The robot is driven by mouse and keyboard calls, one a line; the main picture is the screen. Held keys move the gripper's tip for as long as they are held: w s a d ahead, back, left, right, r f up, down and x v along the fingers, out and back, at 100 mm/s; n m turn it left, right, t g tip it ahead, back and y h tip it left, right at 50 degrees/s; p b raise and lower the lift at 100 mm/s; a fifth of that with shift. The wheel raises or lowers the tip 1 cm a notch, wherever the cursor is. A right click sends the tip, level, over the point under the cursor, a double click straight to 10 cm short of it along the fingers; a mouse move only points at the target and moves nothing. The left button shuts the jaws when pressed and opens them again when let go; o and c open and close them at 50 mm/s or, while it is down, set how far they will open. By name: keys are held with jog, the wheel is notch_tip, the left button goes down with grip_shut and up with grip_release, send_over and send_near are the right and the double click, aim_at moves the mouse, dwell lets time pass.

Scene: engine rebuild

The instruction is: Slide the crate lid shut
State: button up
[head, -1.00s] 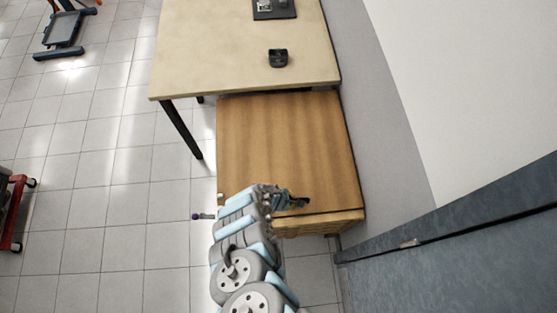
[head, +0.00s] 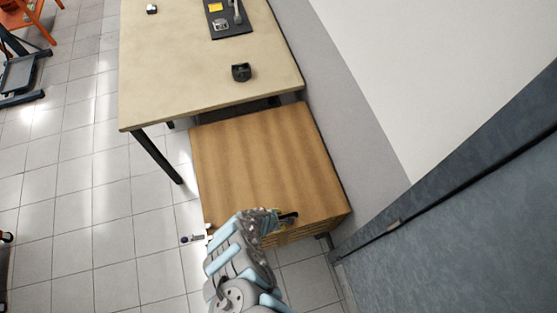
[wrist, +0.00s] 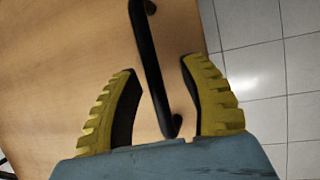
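The wooden crate stands on the floor, its slatted front side (head: 305,229) showing below the lid. The flat brown lid (head: 262,160) covers the crate's top as far as I can see; my arm hides part of the near edge. A black bar handle (wrist: 152,65) is fixed on the lid and also shows near the lid's front edge in the head view (head: 289,216). My gripper (wrist: 158,75) is open, its yellow fingers with black pads on either side of the handle's near end. A gap shows on both sides, so no grip is visible.
A pale table (head: 205,60) with a black leg stands against the crate's far side, with a small black part (head: 241,72) on it. A wall runs along the right, with a blue-grey panel (head: 465,220) nearby. Tiled floor (head: 110,220) is open at left.

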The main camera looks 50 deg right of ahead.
jog(key=shift+w+r, duration=0.1)
jog(key=shift+r, duration=0.1)
jog(key=v, duration=0.7)
dwell(0.6)
jog(key=shift+r, duration=0.1)
dwell(0.5)
